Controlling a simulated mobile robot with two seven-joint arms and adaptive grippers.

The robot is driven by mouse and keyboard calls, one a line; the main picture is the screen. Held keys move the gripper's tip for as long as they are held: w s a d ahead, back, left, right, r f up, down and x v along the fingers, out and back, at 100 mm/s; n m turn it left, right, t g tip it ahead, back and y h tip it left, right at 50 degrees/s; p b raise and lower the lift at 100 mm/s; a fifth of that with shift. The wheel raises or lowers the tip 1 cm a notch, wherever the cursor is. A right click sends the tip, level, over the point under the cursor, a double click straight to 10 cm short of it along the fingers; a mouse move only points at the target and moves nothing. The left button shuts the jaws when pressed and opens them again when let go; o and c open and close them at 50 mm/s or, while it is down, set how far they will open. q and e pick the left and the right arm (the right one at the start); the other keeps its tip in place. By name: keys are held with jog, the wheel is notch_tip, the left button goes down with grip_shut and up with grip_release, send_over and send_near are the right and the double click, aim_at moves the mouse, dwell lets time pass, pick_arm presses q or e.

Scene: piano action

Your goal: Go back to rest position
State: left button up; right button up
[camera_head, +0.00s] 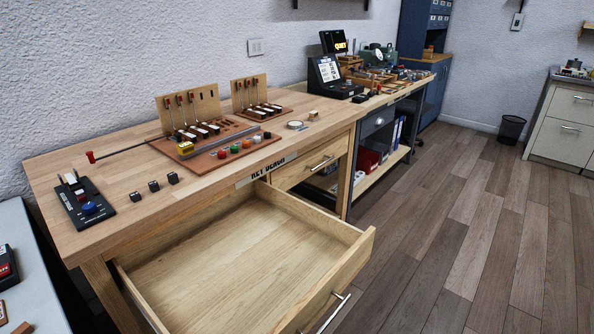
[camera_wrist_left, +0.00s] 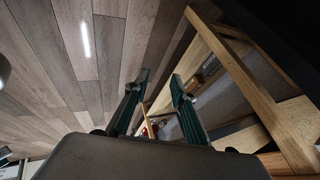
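My left gripper (camera_wrist_left: 160,80) shows only in the left wrist view. Its two dark green fingers stand apart with nothing between them, so it is open and empty. Wooden frame parts (camera_wrist_left: 240,85) lie to the right of the fingers in that view, and plank floor (camera_wrist_left: 75,55) fills the left. I cannot tell how close the fingers are to the wood. Neither gripper shows in the head view, and my right gripper is not in view at all. The wooden workbench (camera_head: 120,155) has a wide drawer (camera_head: 230,265) pulled open and empty.
The open drawer juts out from the bench front. The bench top holds a red-brown board (camera_head: 205,162) with small parts, a black block with a blue knob (camera_head: 90,207) and several dark cubes (camera_head: 153,186). Plank floor (camera_head: 450,240) to the right is clear.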

pick_arm(q)
jog(key=s+a+r+m+g+y, duration=0.1)
jog(key=s+a+r+g+y, duration=0.3)
jog(key=a, duration=0.6)
jog(key=w+d+n+t+h+p, duration=0.1)
jog(key=w+d+t+h+p, duration=0.1)
jog(key=d, duration=0.6)
jog(key=w+d+r+n+t+h+p, duration=0.1)
jog(key=w+d+n+t+h+p, duration=0.1)
jog(key=d+t+h+p, duration=0.3)
jog(key=w+d+p, duration=0.1)
jog(key=d+p, duration=0.2)
jog(key=shift+w+d+n+t+h, duration=0.25)
jog(key=shift+w+n+t+h, duration=0.05)
jog(key=shift+t, duration=0.1)
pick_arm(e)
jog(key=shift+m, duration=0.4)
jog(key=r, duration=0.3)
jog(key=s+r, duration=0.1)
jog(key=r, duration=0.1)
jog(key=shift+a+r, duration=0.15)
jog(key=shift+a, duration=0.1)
